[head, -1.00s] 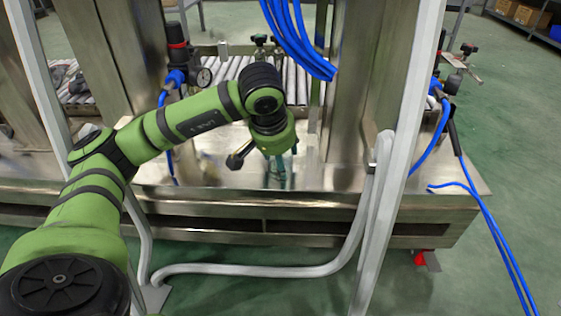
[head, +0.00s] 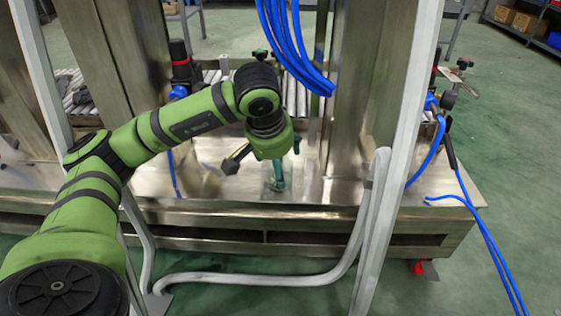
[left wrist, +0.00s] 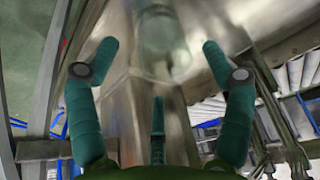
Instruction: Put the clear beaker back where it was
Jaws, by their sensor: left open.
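The clear beaker (left wrist: 160,28) seems to be the pale, see-through, blurred round shape at the top middle of the left wrist view. It lies beyond the fingertips, between their lines, and no finger visibly touches it. My left gripper (left wrist: 159,48) has its teal fingers spread wide, with nothing held between them. In the head view the left gripper (head: 277,183) points down over the shiny metal worktop (head: 320,190). I cannot make out the beaker for certain there, as the gripper and reflections confuse that spot. My right gripper is in neither view.
Blue hoses (head: 290,50) hang behind the gripper. Metal columns (head: 350,90) stand on both sides, and a pale upright post (head: 398,150) is at the right front. A roller conveyor (head: 295,95) runs behind. Bare worktop shows to the gripper's right.

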